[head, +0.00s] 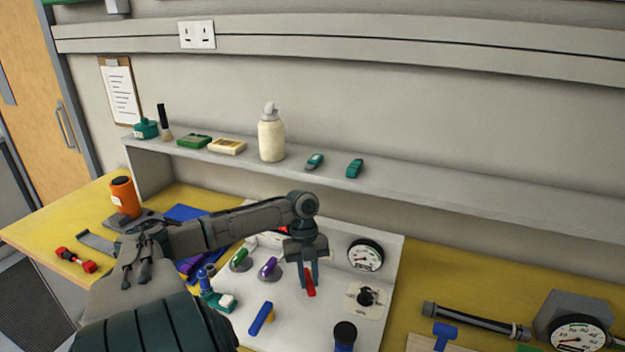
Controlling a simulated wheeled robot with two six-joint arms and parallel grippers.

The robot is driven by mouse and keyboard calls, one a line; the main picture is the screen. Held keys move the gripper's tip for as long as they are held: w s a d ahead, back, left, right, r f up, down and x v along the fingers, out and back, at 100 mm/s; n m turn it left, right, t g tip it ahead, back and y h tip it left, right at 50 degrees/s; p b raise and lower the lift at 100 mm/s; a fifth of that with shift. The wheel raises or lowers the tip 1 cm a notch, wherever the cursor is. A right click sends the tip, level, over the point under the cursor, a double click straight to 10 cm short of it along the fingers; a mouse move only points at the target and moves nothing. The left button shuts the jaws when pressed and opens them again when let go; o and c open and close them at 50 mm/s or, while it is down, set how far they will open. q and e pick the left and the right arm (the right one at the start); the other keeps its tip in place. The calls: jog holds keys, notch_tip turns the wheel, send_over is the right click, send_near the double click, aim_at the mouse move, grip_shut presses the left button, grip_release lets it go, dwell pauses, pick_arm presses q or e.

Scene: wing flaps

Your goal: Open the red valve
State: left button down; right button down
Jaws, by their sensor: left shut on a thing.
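The red valve handle (310,285) is on the pale panel (385,300) on the yellow bench. My left gripper (308,280) reaches down over the panel and is shut on the red handle, which shows between and below its fingers. The gripper hides the upper part of the handle and its mount. The red handle points roughly toward the front of the panel. My right gripper is not in view.
A green handle (240,259), a purple handle (268,267) and a blue handle (261,318) are on the panel near my left arm. A gauge (366,255) and a black knob (367,296) stand to the right. A shelf (420,190) runs behind the bench.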

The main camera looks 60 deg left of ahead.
aim_at(306, 270)
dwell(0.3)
pick_arm(q)
jog(key=c, duration=1.3)
grip_release()
jog(key=shift+a+r, duration=0.1)
jog(key=shift+b+v, duration=1.6)
jog(key=shift+v, duration=3.7)
